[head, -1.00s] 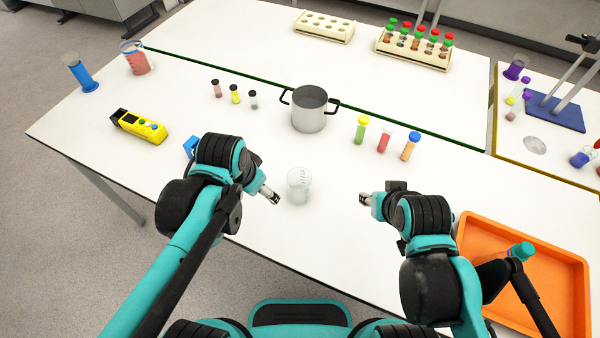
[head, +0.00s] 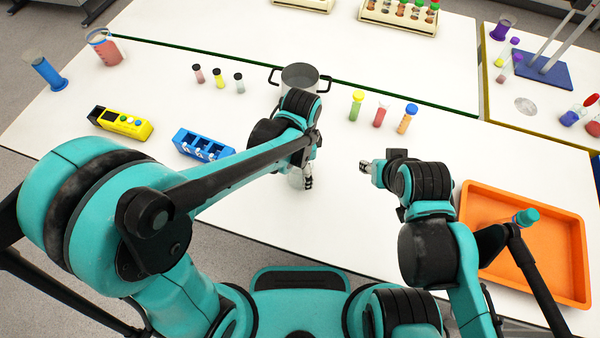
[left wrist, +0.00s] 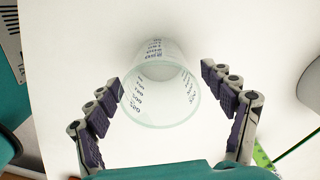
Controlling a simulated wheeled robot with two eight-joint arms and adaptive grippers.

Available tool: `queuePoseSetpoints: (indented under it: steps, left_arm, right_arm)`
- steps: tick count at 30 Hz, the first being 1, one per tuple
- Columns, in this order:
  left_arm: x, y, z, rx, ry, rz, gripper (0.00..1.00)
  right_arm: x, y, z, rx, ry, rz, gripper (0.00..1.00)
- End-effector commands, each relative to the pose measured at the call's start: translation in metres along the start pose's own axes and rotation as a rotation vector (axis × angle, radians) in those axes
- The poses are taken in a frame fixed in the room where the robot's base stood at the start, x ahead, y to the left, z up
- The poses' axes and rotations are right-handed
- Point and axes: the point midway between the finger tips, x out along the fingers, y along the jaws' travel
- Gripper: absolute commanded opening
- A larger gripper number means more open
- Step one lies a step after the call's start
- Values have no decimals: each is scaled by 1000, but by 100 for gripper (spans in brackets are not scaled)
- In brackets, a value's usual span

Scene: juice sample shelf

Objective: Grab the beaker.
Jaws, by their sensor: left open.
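The clear glass beaker (head: 295,180) stands on the white table in front of the pot, partly hidden by my left gripper (head: 308,182) in the head view. In the left wrist view the empty beaker (left wrist: 160,95), with dark printed markings, shows between the two spread fingers of my left gripper (left wrist: 160,74). The fingers are open, one on each side; whether the left finger touches the glass is unclear. My right gripper (head: 366,168) hangs to the right of the beaker, apart from it; its finger opening is too small to judge.
A metal pot (head: 300,78) stands behind the beaker. A blue rack (head: 203,146) and a yellow device (head: 121,123) lie to the left. Three capped vials (head: 380,116) stand right of the pot. An orange tray (head: 570,290) is at the right.

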Motion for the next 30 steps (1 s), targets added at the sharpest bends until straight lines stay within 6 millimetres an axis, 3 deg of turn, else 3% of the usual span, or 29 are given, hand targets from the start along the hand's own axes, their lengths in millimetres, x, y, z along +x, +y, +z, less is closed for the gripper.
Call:
queuePoseSetpoints:
  steps: [3, 11, 18, 30]
  left_arm:
    - [15, -1, 0, -1, 0, 0, 82]
    - [16, 0, 0, -1, 0, 0, 82]
    - [16, -1, 0, -2, 0, -1, 27]
    - [10, -1, -1, -2, 0, -1, 27]
  right_arm:
    - [5, 0, 4, 0, 0, 0, 40]
    - [4, 0, 3, 0, 0, 0, 40]
    - [4, 0, 3, 0, 0, 0, 40]
    - [1, 0, 0, 0, 0, 0, 40]
